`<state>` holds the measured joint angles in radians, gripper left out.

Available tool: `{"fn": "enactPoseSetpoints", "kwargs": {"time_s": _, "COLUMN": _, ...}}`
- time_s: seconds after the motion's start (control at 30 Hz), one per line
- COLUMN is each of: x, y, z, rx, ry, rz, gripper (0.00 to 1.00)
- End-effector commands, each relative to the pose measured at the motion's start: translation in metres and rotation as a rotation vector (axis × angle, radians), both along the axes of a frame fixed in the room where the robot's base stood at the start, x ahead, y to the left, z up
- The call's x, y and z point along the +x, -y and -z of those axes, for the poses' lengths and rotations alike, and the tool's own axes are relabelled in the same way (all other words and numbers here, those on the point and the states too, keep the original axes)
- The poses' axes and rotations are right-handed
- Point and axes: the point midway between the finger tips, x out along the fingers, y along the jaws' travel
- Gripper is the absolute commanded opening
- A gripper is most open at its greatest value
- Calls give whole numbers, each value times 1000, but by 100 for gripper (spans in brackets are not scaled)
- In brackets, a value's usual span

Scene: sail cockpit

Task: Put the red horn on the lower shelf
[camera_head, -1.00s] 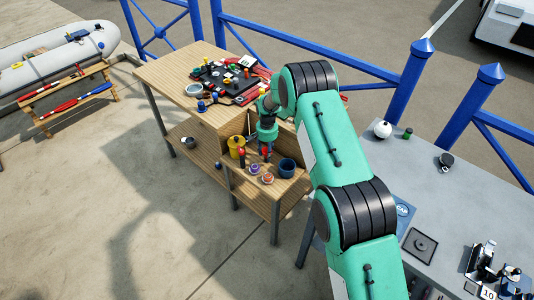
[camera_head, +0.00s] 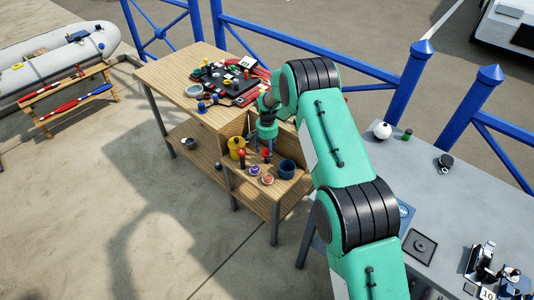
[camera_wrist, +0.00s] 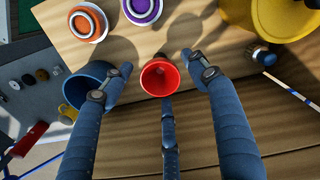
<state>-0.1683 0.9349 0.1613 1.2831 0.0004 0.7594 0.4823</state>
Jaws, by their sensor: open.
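The red horn (camera_wrist: 160,77) stands on a wooden board, its round mouth facing the wrist camera. It shows small and red in the head view (camera_head: 266,153). My gripper (camera_wrist: 157,61) is open, with one finger on each side of the horn and a gap to each. A third dark finger lies below the horn in the wrist view. In the head view, my gripper reaches down into the wooden compartment, and my arm partly hides it. The lower shelf (camera_head: 207,163) is a wooden board under the tabletop.
Close by are a blue cup (camera_wrist: 85,85), an orange-topped jar (camera_wrist: 88,22), a purple-topped jar (camera_wrist: 143,8) and a yellow pot (camera_wrist: 285,15). The tabletop (camera_head: 172,68) carries clutter.

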Motion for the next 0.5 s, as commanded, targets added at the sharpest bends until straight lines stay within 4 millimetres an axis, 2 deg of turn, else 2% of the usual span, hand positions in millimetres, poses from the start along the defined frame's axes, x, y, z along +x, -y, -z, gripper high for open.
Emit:
{"fn": "enactPoseSetpoints", "kwargs": {"time_s": 0.03, "x": 1, "y": 0, "z": -11, "rx": 0, "ry": 2, "rz": 0, "gripper": 59}}
{"fn": "enactPoseSetpoints", "kwargs": {"time_s": 0.2, "x": 1, "y": 0, "z": -39, "rx": 1, "ry": 3, "rz": 0, "gripper": 59}}
{"fn": "enactPoseSetpoints", "kwargs": {"time_s": 0.5, "x": 0, "y": 0, "z": -82, "rx": 0, "ry": 0, "rz": 0, "gripper": 59}}
